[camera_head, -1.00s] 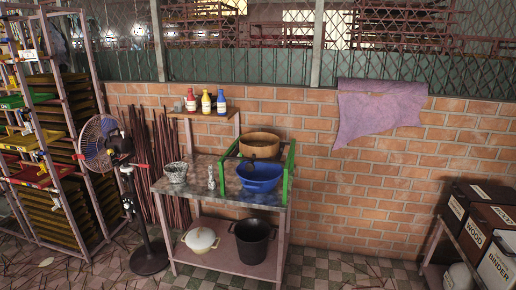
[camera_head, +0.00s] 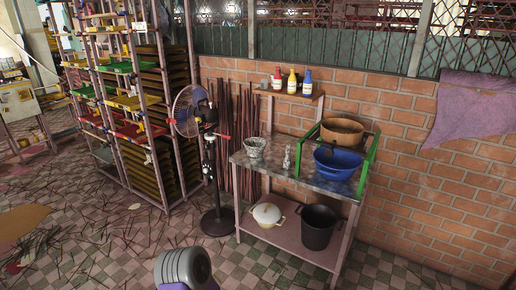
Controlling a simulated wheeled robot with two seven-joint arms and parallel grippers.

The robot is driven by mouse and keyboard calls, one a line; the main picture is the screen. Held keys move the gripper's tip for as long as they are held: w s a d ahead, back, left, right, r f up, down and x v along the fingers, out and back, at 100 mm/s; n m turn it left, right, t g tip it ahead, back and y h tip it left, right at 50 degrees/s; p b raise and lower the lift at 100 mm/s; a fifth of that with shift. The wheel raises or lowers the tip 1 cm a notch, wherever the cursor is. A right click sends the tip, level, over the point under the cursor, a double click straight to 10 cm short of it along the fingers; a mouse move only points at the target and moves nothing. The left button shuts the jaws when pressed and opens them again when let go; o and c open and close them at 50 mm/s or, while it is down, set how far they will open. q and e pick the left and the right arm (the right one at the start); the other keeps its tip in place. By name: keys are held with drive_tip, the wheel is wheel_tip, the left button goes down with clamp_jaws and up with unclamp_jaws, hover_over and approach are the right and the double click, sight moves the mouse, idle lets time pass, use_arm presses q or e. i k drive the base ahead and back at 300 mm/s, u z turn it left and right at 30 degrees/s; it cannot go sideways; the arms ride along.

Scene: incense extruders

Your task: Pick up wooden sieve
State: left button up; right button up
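The wooden sieve (camera_head: 342,130) is a round, brown, band-like vessel. It rests at the back of the green frame (camera_head: 371,160) on the metal table (camera_head: 262,172), behind a blue basin (camera_head: 337,164) that hides part of its lower front. Neither of my grippers is in view. A grey rounded part with a purple patch (camera_head: 183,268) shows at the bottom edge, probably a piece of my own arm, well short of the table.
A fan (camera_head: 190,112) on a stand is left of the table. A patterned pot (camera_head: 254,148) stands on the tabletop; a white pot (camera_head: 267,214) and black bucket (camera_head: 319,226) are on the lower shelf. Bottles (camera_head: 292,82) stand on a wall shelf. Floor in front is open, with scattered sticks.

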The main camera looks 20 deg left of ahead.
sight(346, 131)
drive_tip(key=z, duration=0.1)
drive_tip(key=i, duration=1.75)
drive_tip(key=z, duration=0.4)
